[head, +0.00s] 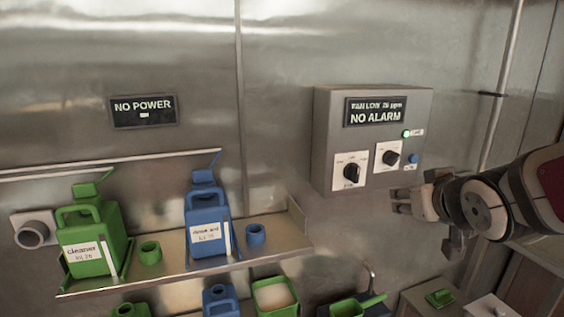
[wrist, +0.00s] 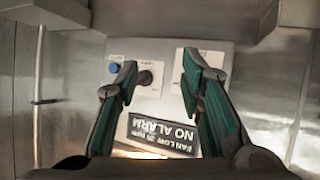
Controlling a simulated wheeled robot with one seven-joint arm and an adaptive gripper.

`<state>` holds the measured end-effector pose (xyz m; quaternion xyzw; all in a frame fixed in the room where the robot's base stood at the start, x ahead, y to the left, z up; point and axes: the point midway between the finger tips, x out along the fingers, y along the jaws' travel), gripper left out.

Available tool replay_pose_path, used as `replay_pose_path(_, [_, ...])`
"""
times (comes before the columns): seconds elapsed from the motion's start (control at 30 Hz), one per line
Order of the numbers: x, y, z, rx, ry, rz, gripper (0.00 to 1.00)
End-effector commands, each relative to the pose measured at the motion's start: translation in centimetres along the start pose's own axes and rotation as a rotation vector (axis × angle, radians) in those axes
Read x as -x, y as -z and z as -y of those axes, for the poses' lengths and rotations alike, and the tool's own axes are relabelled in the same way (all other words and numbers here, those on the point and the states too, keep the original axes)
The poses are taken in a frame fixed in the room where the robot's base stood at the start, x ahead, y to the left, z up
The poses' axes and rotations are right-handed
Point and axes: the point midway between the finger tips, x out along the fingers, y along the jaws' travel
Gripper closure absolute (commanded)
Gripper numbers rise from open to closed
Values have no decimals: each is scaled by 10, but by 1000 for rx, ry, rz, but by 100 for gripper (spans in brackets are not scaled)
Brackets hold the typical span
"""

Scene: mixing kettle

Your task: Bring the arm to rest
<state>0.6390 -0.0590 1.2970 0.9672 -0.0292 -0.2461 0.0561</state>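My gripper (head: 424,224) is at the right in the head view, in front of the steel wall and a little below the right side of the grey control box (head: 322,150). Its two fingers are spread apart with nothing between them. In the wrist view my gripper (wrist: 160,82) also shows open, with green pads on the fingers. The control box (wrist: 215,50) appears upside down there, beyond the fingers. The gripper seems apart from the box.
A shelf (head: 285,232) at left holds a green cleaner jug (head: 95,232), a blue jug (head: 208,222) and two small cups. More containers, a green scoop (head: 352,307) and boxes stand below. A "NO POWER" sign (head: 144,111) is on the wall.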

Motion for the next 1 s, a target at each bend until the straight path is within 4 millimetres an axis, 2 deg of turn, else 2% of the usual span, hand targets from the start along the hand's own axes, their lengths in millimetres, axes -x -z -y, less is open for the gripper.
replay_pose_path(0.03, [17, -4, 2, -6, -11, 41, 65])
replay_pose_path(0.17, [58, -29, 8, -32, -21, 185, 65])
replay_pose_path(0.3, [106, -60, 23, -56, 7, 339, 65])
replay_pose_path(0.5, [164, -98, 46, -67, 75, 509, 65])
replay_pose_path(0.6, [180, -108, 52, -68, 99, 555, 65])
replay_pose_path(0.7, [186, -113, 55, -67, 109, 577, 65])
replay_pose_path(1.0, [187, -114, 55, -67, 110, 581, 65])
